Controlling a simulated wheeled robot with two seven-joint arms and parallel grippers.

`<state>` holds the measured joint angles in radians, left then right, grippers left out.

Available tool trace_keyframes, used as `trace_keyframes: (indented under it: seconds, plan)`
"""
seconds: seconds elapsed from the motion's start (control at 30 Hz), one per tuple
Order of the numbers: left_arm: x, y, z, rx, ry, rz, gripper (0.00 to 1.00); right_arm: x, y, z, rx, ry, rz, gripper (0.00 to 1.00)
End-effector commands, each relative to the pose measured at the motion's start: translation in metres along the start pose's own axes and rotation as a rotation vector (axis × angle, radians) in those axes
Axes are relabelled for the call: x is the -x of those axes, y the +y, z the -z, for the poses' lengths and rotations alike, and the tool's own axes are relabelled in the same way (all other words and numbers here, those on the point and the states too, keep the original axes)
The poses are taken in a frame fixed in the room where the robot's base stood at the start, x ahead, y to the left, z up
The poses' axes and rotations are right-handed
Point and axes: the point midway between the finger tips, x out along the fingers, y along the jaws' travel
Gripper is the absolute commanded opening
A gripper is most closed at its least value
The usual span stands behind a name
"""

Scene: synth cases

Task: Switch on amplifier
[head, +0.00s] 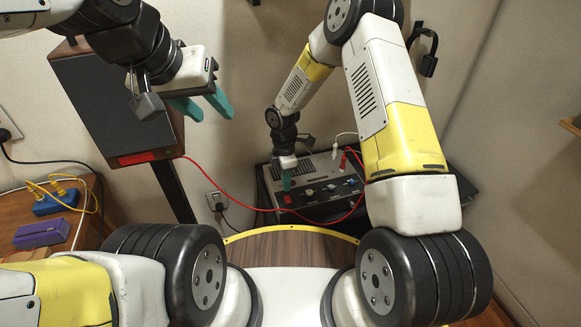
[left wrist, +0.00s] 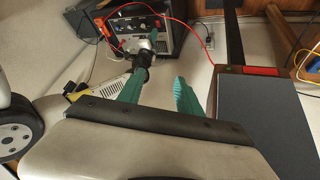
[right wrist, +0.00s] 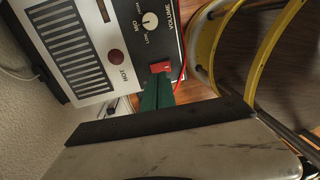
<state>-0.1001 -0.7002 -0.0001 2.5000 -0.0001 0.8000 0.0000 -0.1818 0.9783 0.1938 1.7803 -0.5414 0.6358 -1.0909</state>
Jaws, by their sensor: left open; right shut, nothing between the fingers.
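The amplifier (head: 325,187) is a dark box with a pale top panel, standing low against the back wall. It also shows at the top of the left wrist view (left wrist: 173,42). A red rocker switch (right wrist: 161,67) is on its panel, beside a white knob (right wrist: 150,20) and a dark red round lamp (right wrist: 115,56) marked HOT. My right gripper (head: 287,184) is shut and empty, its fingertips (right wrist: 158,76) right at the switch; I cannot tell whether they touch it. My left gripper (head: 218,103) is open and empty, high in front of the speaker.
A black speaker (head: 120,100) on a stand is at the left. A red cable (head: 240,207) runs from it to the amplifier. Headphones (head: 428,55) hang on the wall.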

Motion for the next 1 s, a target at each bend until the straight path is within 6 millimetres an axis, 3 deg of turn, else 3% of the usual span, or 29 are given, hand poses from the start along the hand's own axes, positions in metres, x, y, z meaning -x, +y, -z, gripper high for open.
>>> trace_keyframes:
  seconds: [0.2, 0.4, 0.6, 0.87, 1.0]
  plan:
    - [0.000, 0.000, 0.000, 0.000, 0.000, 0.000, 0.42, 0.053, 0.001, 0.000, 0.000, 0.000, -0.004, 0.00]
    - [0.000, 0.000, 0.000, 0.000, 0.000, 0.000, 0.42, 0.086, 0.001, -0.001, 0.000, 0.000, -0.002, 0.00]
    - [0.000, 0.000, 0.000, 0.000, 0.000, 0.000, 0.42, 0.098, 0.000, -0.001, 0.001, -0.001, 0.001, 0.00]
    - [0.000, 0.000, 0.000, 0.000, 0.000, 0.000, 0.42, 0.099, 0.000, 0.000, 0.001, -0.001, 0.001, 0.00]
    - [-0.002, 0.000, 0.002, 0.014, -0.006, -0.001, 0.16, 0.104, 0.000, -0.002, -0.011, -0.002, -0.005, 0.00]
